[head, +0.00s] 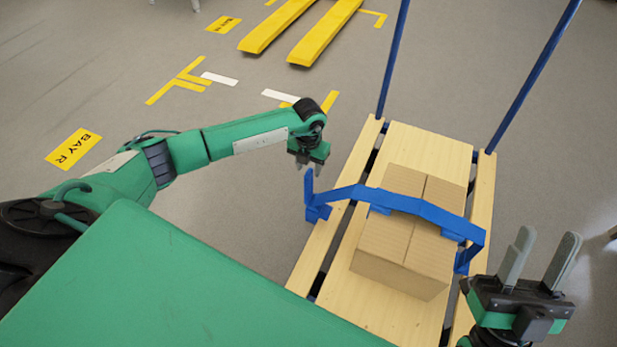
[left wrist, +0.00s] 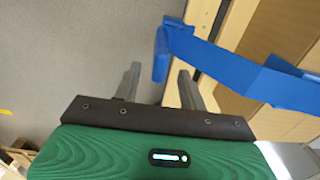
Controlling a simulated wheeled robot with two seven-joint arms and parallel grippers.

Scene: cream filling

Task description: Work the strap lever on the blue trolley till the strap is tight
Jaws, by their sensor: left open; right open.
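The trolley has a pale wooden deck (head: 312,262) and blue posts (head: 533,72). A cardboard box (head: 385,268) stands on the deck. A blue strap (head: 425,208) runs across the box top and down to both deck sides. A short blue lever (head: 308,187) stands upright at the strap's left end; it also shows in the left wrist view (left wrist: 161,55). My left gripper (head: 308,168) is open just above the lever. In the left wrist view the lever lies between the lines of its fingers; I cannot tell whether they touch it. My right gripper (head: 547,243) is open and empty, fingers up, right of the deck.
Yellow forks (head: 325,32) lie on the floor at the back. Yellow floor markings, one reading BAY R (head: 74,149), are at the left. The grey floor (head: 240,215) left of the trolley is clear. A green panel of mine covers the lower left.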

